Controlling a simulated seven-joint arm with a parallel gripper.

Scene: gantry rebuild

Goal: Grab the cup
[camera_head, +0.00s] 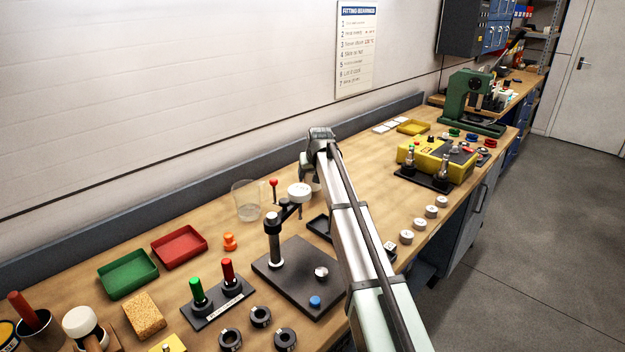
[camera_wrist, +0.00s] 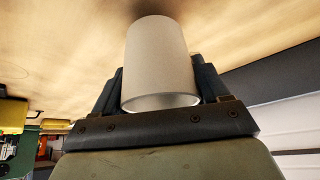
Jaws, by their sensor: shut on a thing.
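A plain light-grey cup (camera_wrist: 158,62) fills the space between the two dark fingers of my gripper (camera_wrist: 160,84) in the wrist view. The fingers press on its two sides, and its round open rim faces the camera. The wooden bench top shows beyond its other end, with a dark shadow there; I cannot tell whether the cup touches the bench. In the head view my gripper (camera_head: 309,172) is over the back part of the bench, and the cup is mostly hidden by it and by a white disc in front.
A clear beaker (camera_head: 247,200) and a red-knobbed pin (camera_head: 273,188) stand left of my gripper. A black stand with a post (camera_head: 273,240) is in front. A yellow box (camera_head: 437,160) and a green press (camera_head: 466,100) are to the right. Bare wood lies right of my gripper.

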